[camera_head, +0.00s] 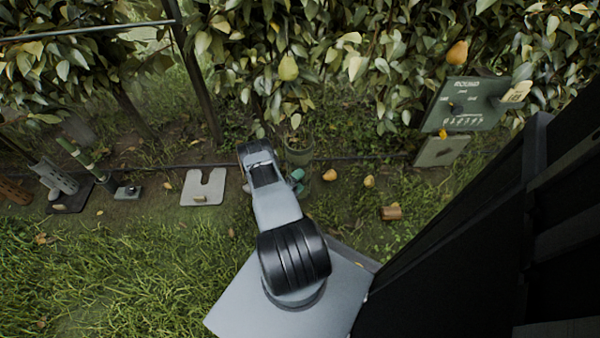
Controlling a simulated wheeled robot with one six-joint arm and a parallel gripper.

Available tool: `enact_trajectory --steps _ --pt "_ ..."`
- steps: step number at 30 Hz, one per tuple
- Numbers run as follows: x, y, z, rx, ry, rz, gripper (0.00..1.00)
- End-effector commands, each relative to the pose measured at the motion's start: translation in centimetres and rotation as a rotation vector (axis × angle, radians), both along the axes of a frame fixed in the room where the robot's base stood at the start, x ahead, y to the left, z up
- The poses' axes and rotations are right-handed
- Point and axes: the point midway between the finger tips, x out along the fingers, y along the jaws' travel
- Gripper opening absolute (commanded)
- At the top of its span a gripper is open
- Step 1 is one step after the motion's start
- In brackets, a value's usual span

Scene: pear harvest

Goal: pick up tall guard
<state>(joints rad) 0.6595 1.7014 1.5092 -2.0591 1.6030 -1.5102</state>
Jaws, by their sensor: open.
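No thing is clearly recognisable as the tall guard. A dim, upright, tube-like guard (299,152) stands at the foot of the hedge, just right of the far end of my arm. A grey perforated upright piece (57,177) leans at the far left, and a brown perforated piece (13,191) lies beside it. I cannot tell which of these is the tall one. My arm reaches up the middle of the picture, and its far end hides the ground behind it. My gripper cannot be made out. A small teal object (297,179) shows beside the arm.
A green sign board (465,103) stands at the right. A green pole (82,157) leans at the left. The front-left grass is clear.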

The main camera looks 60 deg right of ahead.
Motion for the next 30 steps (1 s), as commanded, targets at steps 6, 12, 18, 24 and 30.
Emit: enact_trajectory --steps 6,12,18,24,30 --pt "0.0 0.0 0.0 0.0 0.0 0.0 0.89" --pt "0.0 0.0 0.0 0.0 0.0 0.0 0.69" --pt "0.0 0.0 0.1 -0.001 -0.001 0.0 0.5" --pt "0.1 0.0 0.1 -0.001 -0.001 0.0 0.5" --pt "0.1 0.0 1.4 -0.002 -0.002 0.0 0.5"
